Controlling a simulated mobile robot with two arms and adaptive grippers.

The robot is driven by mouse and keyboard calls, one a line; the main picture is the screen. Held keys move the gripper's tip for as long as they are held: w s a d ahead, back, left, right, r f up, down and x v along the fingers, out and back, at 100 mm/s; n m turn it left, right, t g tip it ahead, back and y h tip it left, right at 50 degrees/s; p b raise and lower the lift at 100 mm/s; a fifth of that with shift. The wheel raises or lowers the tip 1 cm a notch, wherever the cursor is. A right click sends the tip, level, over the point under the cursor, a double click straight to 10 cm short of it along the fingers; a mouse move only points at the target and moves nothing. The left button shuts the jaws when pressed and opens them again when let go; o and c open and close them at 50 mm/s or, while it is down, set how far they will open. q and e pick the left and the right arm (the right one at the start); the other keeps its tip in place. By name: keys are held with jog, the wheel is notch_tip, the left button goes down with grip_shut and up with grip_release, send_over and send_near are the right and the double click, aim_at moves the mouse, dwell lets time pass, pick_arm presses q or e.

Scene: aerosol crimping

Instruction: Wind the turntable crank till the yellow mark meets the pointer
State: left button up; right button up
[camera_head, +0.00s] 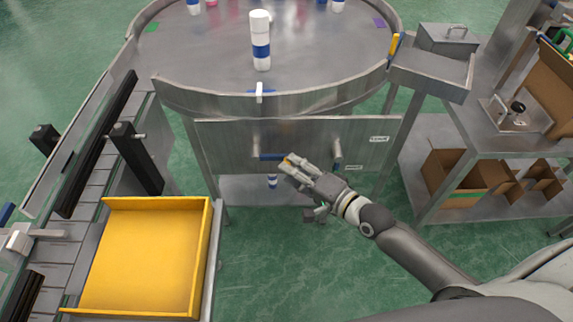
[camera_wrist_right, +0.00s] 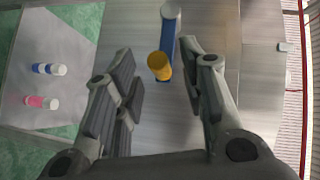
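The round grey turntable (camera_head: 190,60) fills the top of the head view. A yellow patch (camera_head: 394,46) shows at its right edge. A white pointer (camera_head: 259,92) stands at its front rim. The crank has a blue arm (camera_head: 270,157) on the front panel, also seen in the right wrist view (camera_wrist_right: 168,38), and a yellow knob (camera_wrist_right: 160,66). My right gripper (camera_head: 288,163) is at the knob. In the right wrist view its fingers (camera_wrist_right: 158,75) are apart on both sides of the knob, with gaps visible. My left gripper is not in view.
White and blue cans (camera_head: 261,40) stand on the turntable, with green (camera_head: 152,27) and purple (camera_head: 379,22) patches near its edge. A yellow tray (camera_head: 150,260) and conveyor (camera_head: 60,225) are at left. A metal handle (camera_head: 337,153) is right of the crank. Shelves with cardboard boxes (camera_head: 455,178) stand at right.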

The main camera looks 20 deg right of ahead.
aim_at(271, 160)
jog(key=shift+x, duration=1.55)
jog(key=shift+c, duration=0.5)
grip_shut()
